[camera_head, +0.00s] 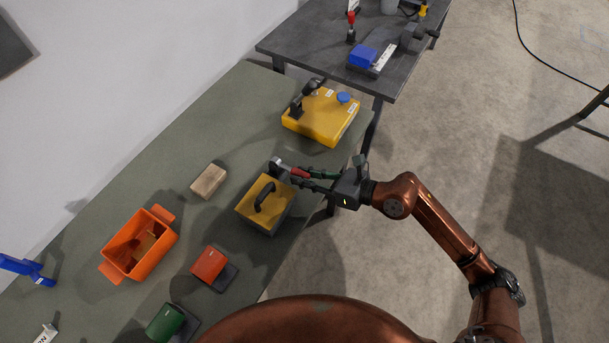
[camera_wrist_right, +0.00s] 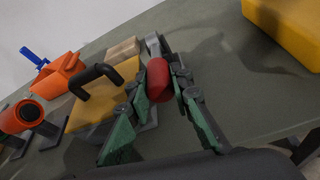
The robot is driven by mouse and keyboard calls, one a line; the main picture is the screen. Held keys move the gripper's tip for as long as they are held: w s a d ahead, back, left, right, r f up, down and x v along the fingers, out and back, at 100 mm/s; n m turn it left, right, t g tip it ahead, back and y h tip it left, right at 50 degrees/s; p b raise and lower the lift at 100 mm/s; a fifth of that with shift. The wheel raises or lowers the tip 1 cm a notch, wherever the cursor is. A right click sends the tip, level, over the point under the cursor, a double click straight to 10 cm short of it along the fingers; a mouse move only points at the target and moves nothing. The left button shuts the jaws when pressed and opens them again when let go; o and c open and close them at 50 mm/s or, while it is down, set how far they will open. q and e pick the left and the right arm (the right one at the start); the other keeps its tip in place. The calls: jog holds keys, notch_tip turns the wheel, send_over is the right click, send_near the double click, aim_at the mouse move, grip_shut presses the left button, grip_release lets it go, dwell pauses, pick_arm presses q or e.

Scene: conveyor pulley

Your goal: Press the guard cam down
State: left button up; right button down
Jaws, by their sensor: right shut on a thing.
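A yellow-topped guard (camera_head: 262,205) with a black arched handle sits near the table's right edge; it also shows in the right wrist view (camera_wrist_right: 105,98). At its far right corner is a cam lever with a grey metal end and a red grip (camera_head: 299,172), which I take to be the guard cam. My right gripper (camera_head: 304,178) is shut on the red grip, which shows between its green fingers in the wrist view (camera_wrist_right: 158,80). The lever's exact tilt is hard to tell. My left gripper is not in view.
A yellow box (camera_head: 322,120) with black fittings and a blue knob stands behind. An orange bin (camera_head: 140,243), wooden block (camera_head: 208,181), red part (camera_head: 209,264), green part (camera_head: 165,322) and blue item (camera_head: 25,268) lie left and in front. A dark table (camera_head: 320,45) stands beyond.

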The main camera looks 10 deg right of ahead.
jog(key=c, duration=1.7)
grip_release()
jog(key=shift+d, duration=0.15)
jog(key=v, duration=1.1)
jog(key=shift+s+d+r, duration=0.15)
jog(key=shift+s+d, duration=0.1)
